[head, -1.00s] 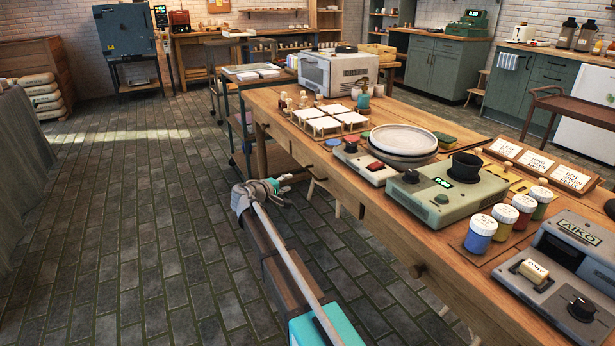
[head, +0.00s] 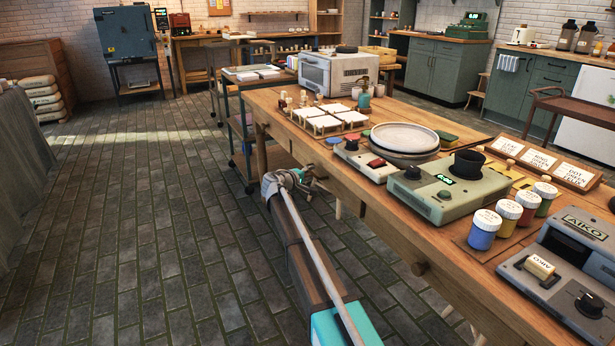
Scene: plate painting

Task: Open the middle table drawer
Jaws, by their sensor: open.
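The long wooden work table (head: 385,215) runs from the middle of the head view to the lower right. Its front side faces the aisle, and a round wooden knob (head: 420,268) sticks out of it. The seams of the drawers are too faint to tell which drawer this knob belongs to. My gripper (head: 312,181) is at the far end of my arm, beside the table's front side, farther from the camera than this knob. It is open, small and dark in the view. The arm partly hides it, and I cannot tell whether it touches the table.
On the table stand stacked plates (head: 404,137), a green device (head: 450,185), paint jars (head: 484,229), a grey machine (head: 570,270) and a tile rack (head: 325,122). A dark cart (head: 240,130) stands behind my gripper. The tiled floor to the left is clear.

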